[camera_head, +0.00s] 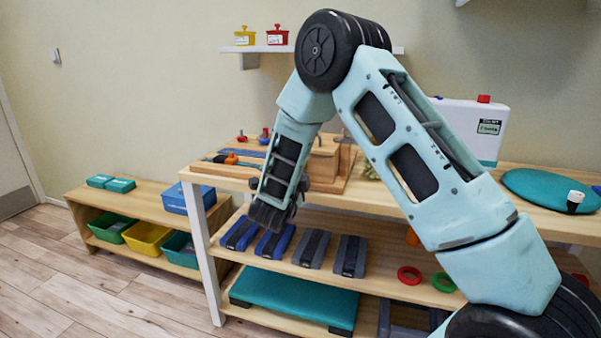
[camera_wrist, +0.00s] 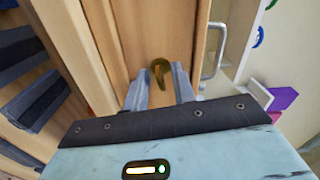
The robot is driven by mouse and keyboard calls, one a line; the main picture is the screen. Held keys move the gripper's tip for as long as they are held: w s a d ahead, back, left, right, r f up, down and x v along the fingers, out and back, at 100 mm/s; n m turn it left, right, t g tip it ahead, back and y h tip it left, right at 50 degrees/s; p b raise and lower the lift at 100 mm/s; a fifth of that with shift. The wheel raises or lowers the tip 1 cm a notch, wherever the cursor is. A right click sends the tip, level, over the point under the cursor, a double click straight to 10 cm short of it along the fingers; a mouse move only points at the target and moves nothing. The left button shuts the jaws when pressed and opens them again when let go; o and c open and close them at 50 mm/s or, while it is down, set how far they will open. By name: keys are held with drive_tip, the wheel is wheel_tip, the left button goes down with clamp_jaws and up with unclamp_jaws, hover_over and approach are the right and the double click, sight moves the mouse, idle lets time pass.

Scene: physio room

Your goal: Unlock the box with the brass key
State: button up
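My gripper (camera_head: 271,214) hangs down in front of the left end of the wooden workbench, over the shelf below. In the wrist view its two grey fingers (camera_wrist: 161,88) stand apart. The brass key (camera_wrist: 158,70), with a round bow, shows between and just beyond the fingertips, against a wooden surface. I cannot tell whether the fingers touch it. A wooden box (camera_head: 322,163) stands on the bench behind my arm, partly hidden. Its lock cannot be made out.
The workbench (camera_head: 375,196) carries a white case (camera_head: 465,125) and a teal cushion (camera_head: 545,190). Several blue and grey blocks (camera_head: 312,248) lie on its shelf. A metal handle (camera_wrist: 213,50) is right of the fingers in the wrist view. A low shelf (camera_head: 150,208) with bins stands left; floor in front is clear.

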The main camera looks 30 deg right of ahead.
drive_tip(key=b+v, duration=0.1)
drive_tip(key=v, duration=1.6)
drive_tip(key=shift+s, duration=0.2)
drive_tip(key=shift+a, duration=0.15)
